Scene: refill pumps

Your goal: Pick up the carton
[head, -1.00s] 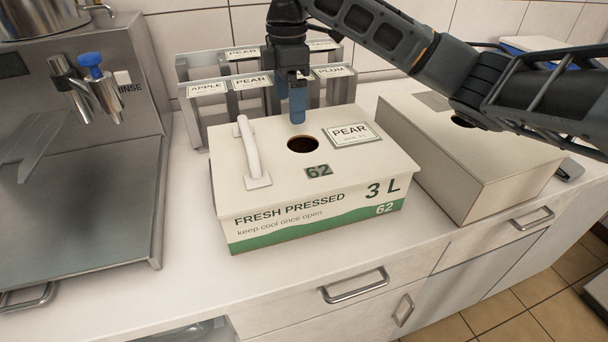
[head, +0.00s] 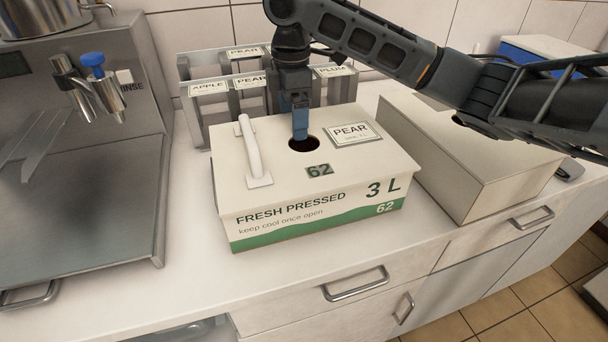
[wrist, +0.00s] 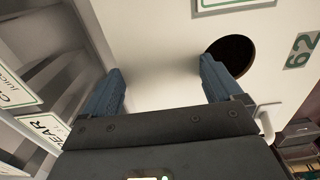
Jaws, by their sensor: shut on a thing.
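The carton (head: 275,195) is a white box with a green band, "FRESH PRESSED" and "3 L" on its front. It stands upright on the counter. Its top has a white handle (head: 251,152), a dark round hole (head: 304,144) and a PEAR label (head: 352,133). My gripper (head: 300,128) points down behind the hole, with a blue finger at its rim. In the wrist view, the blue fingers (wrist: 162,68) are spread around the part of the carton (wrist: 160,35) between hole and far edge. They are shut on it. The finger ends are partly hidden.
A steel machine (head: 75,160) with a rinse tap stands at the left. A rack (head: 185,85) with fruit labels is close behind the carton. A plain beige box (head: 470,155) stands close at the right. Free counter (head: 190,270) lies in front.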

